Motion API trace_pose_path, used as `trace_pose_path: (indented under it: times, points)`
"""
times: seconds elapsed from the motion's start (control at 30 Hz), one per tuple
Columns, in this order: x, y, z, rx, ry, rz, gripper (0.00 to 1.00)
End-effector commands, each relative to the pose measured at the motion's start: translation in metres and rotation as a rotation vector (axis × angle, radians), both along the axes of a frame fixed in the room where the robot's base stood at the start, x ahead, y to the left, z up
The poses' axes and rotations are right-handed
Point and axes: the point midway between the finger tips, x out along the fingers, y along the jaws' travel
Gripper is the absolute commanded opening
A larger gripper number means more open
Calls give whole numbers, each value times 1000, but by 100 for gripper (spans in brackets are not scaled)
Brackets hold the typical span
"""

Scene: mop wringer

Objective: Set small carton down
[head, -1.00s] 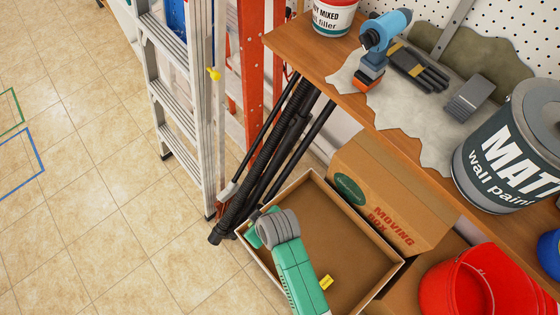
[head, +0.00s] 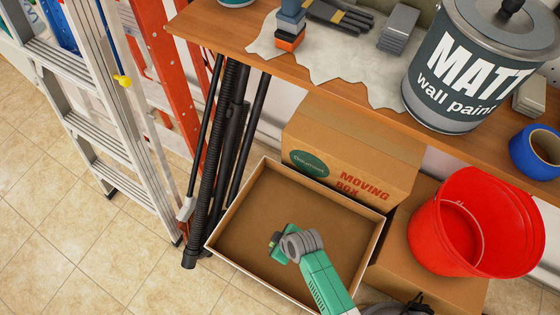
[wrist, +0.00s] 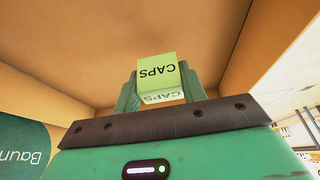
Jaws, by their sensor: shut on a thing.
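The small carton (wrist: 157,75) is a yellow-green block marked "CAPS", upside down in the wrist view. It sits between the fingers of my gripper (head: 276,245), which is shut on it. In the head view my gripper is over the inside of a shallow, open cardboard box (head: 238,218), towards its near side. The carton is too small and too covered to make out clearly there. Brown cardboard surfaces surround the carton in the wrist view. I cannot tell whether its underside touches the box floor.
A moving box (head: 350,150) stands directly behind the open box. A red bucket (head: 475,225) stands to the right on another carton. Black poles (head: 225,150) and ladders (head: 75,70) stand left. A wooden shelf (head: 360,90) with a paint can (head: 465,80) overhangs the back.

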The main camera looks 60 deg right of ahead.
Motion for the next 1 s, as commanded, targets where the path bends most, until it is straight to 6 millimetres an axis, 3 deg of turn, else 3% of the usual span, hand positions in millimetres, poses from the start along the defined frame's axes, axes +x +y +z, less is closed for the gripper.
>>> trace_pose_path:
  times: [0.13, 0.3, 0.7, 0.73, 0.83, 1.0]
  points:
    - [0, 0, -7, 0, 0, 0, 19]
    - [0, 0, -37, 1, 0, 0, 19]
    - [1, 0, -42, 0, 0, 1, 19]
    - [1, 0, -42, 0, 0, 1, 43]
    - [0, 0, -41, 0, 0, 1, 63]
    - [0, 0, -41, 0, 0, 1, 63]
